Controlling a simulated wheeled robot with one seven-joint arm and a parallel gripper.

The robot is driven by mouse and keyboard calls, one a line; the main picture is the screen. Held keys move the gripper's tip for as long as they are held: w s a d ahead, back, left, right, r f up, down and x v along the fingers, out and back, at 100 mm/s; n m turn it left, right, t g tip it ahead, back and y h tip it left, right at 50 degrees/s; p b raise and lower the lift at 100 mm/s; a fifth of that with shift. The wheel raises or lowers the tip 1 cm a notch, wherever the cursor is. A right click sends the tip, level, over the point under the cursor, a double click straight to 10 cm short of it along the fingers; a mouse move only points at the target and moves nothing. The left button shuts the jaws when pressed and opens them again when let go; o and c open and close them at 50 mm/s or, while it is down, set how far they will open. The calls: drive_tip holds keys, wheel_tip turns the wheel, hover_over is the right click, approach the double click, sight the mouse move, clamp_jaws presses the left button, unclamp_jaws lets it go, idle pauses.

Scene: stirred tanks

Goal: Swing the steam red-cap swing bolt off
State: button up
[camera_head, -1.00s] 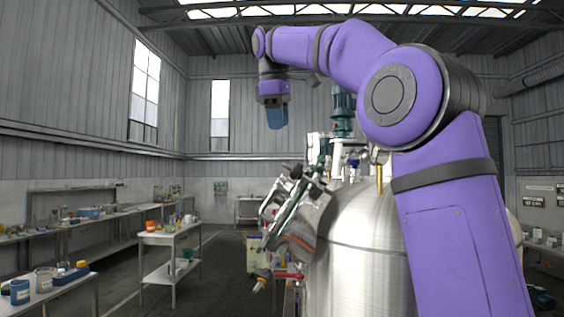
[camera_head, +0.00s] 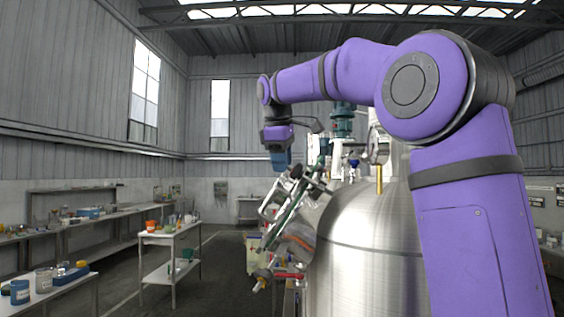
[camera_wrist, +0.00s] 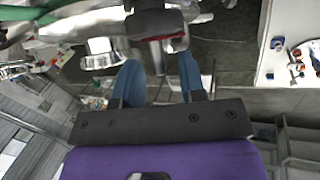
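My gripper (camera_head: 283,162) points down just above the tilted metal fittings (camera_head: 290,205) on the left shoulder of the steel tank (camera_head: 365,255). In the wrist view my gripper (camera_wrist: 160,62) has its two blue fingers apart, with a gap between them. A dark, rounded knob with a metal stem and a strip of red (camera_wrist: 170,42) shows between and beyond the fingertips; it looks like the red-cap swing bolt. I cannot tell whether the fingers touch it. A pale metal nut-like piece (camera_wrist: 103,52) is left of the fingers. The bolt cannot be picked out in the head view.
A valve with red and yellow handles (camera_head: 275,277) sticks out low on the tank's left. A green motor (camera_head: 343,120) and pipework stand on the tank top. A white cart (camera_head: 170,236) and long benches (camera_head: 95,222) are farther left, with open floor between.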

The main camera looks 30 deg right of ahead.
drive_tip(key=shift+c, duration=0.2)
clamp_jaws()
drive_tip(key=shift+s, duration=0.1)
drive_tip(key=s+d+n+t+y, duration=0.2)
drive_tip(key=s+d+t+y, duration=0.1)
drive_tip(key=s, duration=0.4)
drive_tip(key=s+d+n+t+y, duration=0.2)
drive_tip(key=s+d+n+t, duration=0.1)
drive_tip(key=s, duration=0.4)
drive_tip(key=shift+s+d+f+y, duration=0.15)
drive_tip(key=shift+s+y, duration=0.15)
drive_tip(key=shift+y, duration=0.1)
idle(0.5)
